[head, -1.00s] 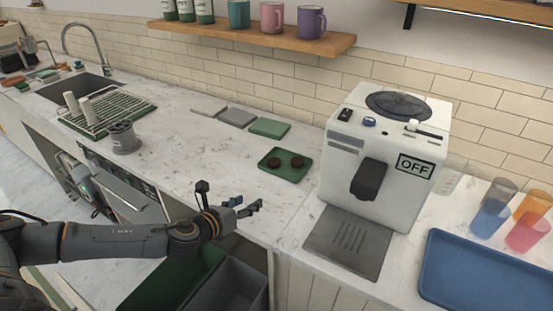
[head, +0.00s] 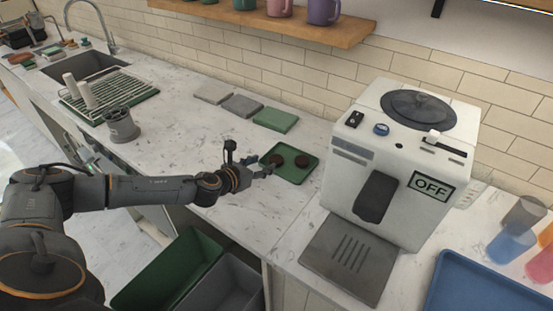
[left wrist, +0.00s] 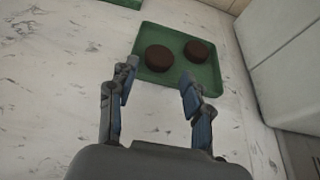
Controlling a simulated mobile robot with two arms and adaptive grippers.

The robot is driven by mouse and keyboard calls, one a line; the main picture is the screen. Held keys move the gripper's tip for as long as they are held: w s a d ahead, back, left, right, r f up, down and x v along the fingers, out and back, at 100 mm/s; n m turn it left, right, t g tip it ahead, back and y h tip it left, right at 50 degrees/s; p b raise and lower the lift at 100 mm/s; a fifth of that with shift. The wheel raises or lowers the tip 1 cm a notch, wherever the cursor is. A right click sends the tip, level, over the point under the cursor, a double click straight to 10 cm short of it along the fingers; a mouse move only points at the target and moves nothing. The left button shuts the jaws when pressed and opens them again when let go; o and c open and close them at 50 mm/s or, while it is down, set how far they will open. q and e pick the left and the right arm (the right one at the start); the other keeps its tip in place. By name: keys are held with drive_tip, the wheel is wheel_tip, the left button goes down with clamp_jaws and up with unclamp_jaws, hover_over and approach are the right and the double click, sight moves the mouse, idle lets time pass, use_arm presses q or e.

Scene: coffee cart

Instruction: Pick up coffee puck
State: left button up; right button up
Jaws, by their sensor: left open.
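Two round dark brown coffee pucks lie on a small green tray (head: 296,177) on the counter, left of the coffee machine. In the head view the left puck (head: 276,160) is nearer my gripper and the right puck (head: 302,161) is beside it. In the left wrist view the left puck (left wrist: 159,58) and the right puck (left wrist: 196,51) lie ahead of the fingertips, apart from them. My left gripper (head: 260,167) is open and empty at the tray's left edge; its two fingers also show in the left wrist view (left wrist: 158,90). My right gripper is not in view.
The white coffee machine (head: 410,150) marked OFF stands to the right, with a grey drip tray (head: 350,262) in front. Flat mats (head: 276,119) lie behind the tray. A grey container (head: 122,126) and a dish rack stand left. Bins (head: 168,275) stand below the counter.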

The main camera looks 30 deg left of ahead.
sight(276, 159)
use_arm(q)
drive_tip(key=shift+w+d+f, duration=0.1)
drive_tip(key=shift+w+f, duration=0.15)
drive_tip(key=shift+w, duration=0.35)
drive_tip(key=shift+w+d+f, duration=0.1)
drive_tip(key=shift+w+f, duration=0.2)
drive_tip(key=shift+w, duration=0.35)
drive_tip(key=x, duration=0.4)
drive_tip(key=shift+w+d+f, duration=0.1)
drive_tip(key=shift+w+f, duration=0.05)
drive_tip(key=shift+f, duration=0.1)
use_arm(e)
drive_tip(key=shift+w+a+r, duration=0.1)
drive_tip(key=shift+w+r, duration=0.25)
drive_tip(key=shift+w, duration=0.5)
use_arm(q)
drive_tip(key=shift+c, duration=0.4)
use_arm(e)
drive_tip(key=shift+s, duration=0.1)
use_arm(q)
drive_tip(key=c, duration=0.5)
